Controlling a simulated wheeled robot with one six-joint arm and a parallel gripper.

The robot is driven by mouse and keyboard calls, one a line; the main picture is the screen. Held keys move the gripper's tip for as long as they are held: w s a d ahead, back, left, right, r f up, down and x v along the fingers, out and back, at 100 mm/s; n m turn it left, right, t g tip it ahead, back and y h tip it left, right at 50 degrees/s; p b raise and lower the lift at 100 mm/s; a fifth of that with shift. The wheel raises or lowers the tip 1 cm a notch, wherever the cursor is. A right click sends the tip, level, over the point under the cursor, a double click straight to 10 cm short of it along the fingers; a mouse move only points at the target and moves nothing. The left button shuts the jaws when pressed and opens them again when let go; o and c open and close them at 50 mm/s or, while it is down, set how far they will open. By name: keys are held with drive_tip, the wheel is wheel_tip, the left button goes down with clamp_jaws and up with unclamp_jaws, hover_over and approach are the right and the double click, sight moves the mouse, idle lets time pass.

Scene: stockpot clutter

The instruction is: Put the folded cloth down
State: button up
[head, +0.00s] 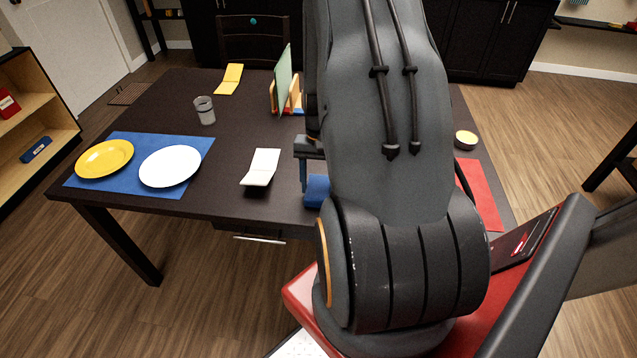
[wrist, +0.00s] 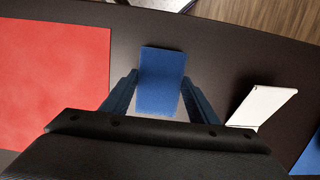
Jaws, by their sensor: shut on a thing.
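A blue folded cloth (wrist: 161,72) is between the two fingers of my gripper (wrist: 160,92) in the wrist view. The gripper is shut on it. In the head view the cloth (head: 317,191) shows as a small blue block at the front part of the dark table (head: 240,110), partly hidden behind my arm. One finger of my gripper (head: 304,175) shows there just above it. I cannot tell whether the cloth touches the table.
A white folded card (head: 261,167) stands left of the cloth. A blue mat (head: 122,190) holds a yellow plate (head: 104,158) and a white plate (head: 170,166). A glass (head: 205,110), rack (head: 290,95) and yellow folded item (head: 229,79) are farther back. A red mat (wrist: 55,85) lies opposite the card.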

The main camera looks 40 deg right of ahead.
sight(319, 183)
drive_tip(key=shift+f, duration=0.15)
drive_tip(key=o, duration=1.1)
wheel_tip(319, 183, up, 12)
drive_tip(key=w+d+b, duration=0.1)
drive_tip(key=b, duration=0.2)
drive_tip(key=s+a+r+n, duration=0.1)
drive_tip(key=a+r+n, duration=0.1)
drive_tip(key=a, duration=0.6)
drive_tip(key=s+a+r+n+t+h, duration=0.1)
drive_tip(key=a+n, duration=0.3)
drive_tip(key=a, duration=0.4)
drive_tip(key=s+a+r+n+t, duration=0.1)
drive_tip(key=a+r+n, duration=0.2)
drive_tip(key=a, duration=0.6)
drive_tip(key=shift+s+n, duration=0.25)
drive_tip(key=shift+n, duration=0.15)
drive_tip(key=shift+a, duration=0.1)
